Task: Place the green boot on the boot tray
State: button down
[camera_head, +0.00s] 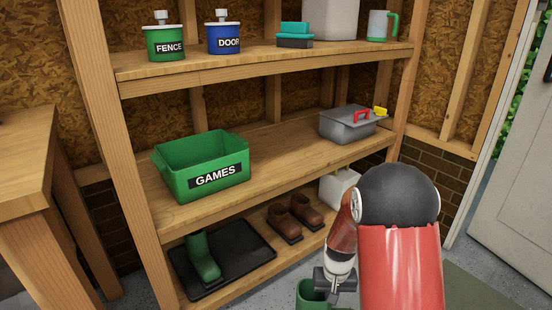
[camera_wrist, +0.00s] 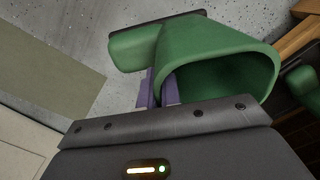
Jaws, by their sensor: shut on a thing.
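A green boot (camera_head: 311,296) is held by my gripper (camera_head: 330,284) low in front of the shelf unit. In the wrist view the boot (camera_wrist: 215,55) is tilted, its open top facing right, with my purple fingers (camera_wrist: 158,92) shut on its shaft. Its lower part is cut off in the head view. The black boot tray (camera_head: 243,252) lies on the bottom shelf, left of my gripper. A second green boot (camera_head: 201,258) stands upright on the tray's left side, and the tray's right side is bare. The wrist view shows green at its right edge, likely this second boot (camera_wrist: 304,82).
Brown shoes (camera_head: 289,218) stand on the bottom shelf right of the tray. The middle shelf (camera_head: 280,140) above holds a green GAMES bin (camera_head: 202,165) and a grey toolbox (camera_head: 348,125). A wooden post (camera_head: 130,180) bounds the left. Speckled floor is open in front.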

jog(key=shift+n, duration=0.3)
jog(key=shift+w+f+m+b, duration=0.1)
jog(key=shift+f+m+b, duration=0.2)
jog(key=shift+m+b, duration=0.4)
jog(key=m+b, duration=0.1)
jog(key=m, duration=0.1)
jog(key=f+m+b, duration=0.1)
jog(key=m+b, duration=0.1)
jog(key=shift+w+f+m, duration=0.1)
jog(key=shift+w+m, duration=0.05)
jog(key=shift+m, duration=0.25)
jog(key=m+b, duration=0.2)
jog(key=m, duration=0.1)
jog(key=shift+w+f, duration=0.15)
jog(key=m+b, duration=0.1)
jog(key=m, duration=0.1)
jog(key=shift+m, duration=0.3)
jog(key=shift+r, duration=0.2)
